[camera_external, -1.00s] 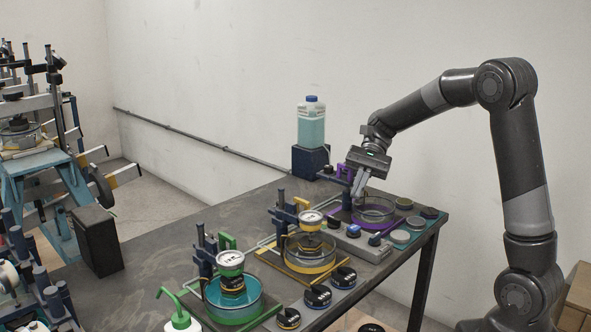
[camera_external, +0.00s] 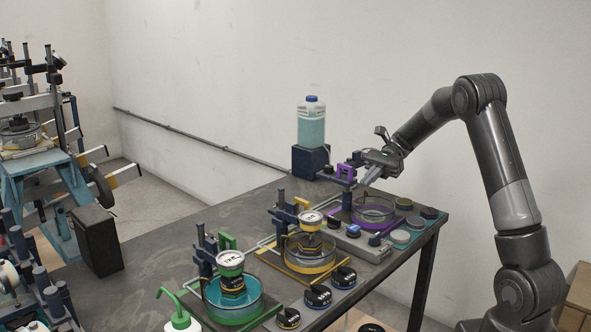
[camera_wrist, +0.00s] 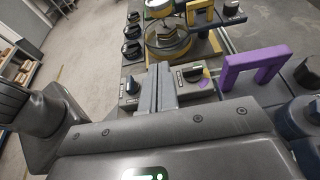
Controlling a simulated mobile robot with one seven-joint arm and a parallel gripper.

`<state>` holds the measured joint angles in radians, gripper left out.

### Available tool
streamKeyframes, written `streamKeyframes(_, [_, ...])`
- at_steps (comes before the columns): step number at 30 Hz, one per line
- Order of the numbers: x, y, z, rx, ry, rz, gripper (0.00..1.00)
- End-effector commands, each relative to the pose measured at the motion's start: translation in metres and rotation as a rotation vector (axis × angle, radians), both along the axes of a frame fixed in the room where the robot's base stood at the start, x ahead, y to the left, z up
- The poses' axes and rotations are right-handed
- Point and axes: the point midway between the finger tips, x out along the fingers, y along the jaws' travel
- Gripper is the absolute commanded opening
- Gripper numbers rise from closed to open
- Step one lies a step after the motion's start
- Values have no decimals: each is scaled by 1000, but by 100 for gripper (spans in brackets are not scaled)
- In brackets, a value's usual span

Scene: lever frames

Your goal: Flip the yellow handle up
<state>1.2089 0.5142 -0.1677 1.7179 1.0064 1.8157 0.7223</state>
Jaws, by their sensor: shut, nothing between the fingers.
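The yellow handle (camera_external: 302,203) stands on the dark post of the middle station, beside a round gauge (camera_external: 311,220) and above a yellow-rimmed glass dish (camera_external: 310,263). In the wrist view the yellow handle (camera_wrist: 200,12) is at the top, beyond the fingertips. My gripper (camera_external: 363,183) is shut and empty, tilted down to the left above the purple station, apart from the yellow handle. In the wrist view its two fingers (camera_wrist: 164,72) lie together, pointing toward the yellow station. Whether the fingers touch anything at the purple station cannot be told.
The purple handle (camera_external: 345,171) is close to my fingers and shows at the right in the wrist view (camera_wrist: 255,65). A green-handled station (camera_external: 227,242) stands nearer the camera. A switch box (camera_external: 362,243) and several round knobs line the table's right side. A bottle (camera_external: 311,125) stands behind.

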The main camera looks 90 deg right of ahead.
Motion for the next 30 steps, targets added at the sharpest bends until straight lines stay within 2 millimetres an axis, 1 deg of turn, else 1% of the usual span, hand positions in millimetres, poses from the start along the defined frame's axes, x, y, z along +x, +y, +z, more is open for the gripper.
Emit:
streamKeyframes(5, [14,14,-6,1,-2,2,0])
streamKeyframes(24, [106,106,-52,0,0,4,0])
streamKeyframes(30, [125,125,-62,1,1,3,0])
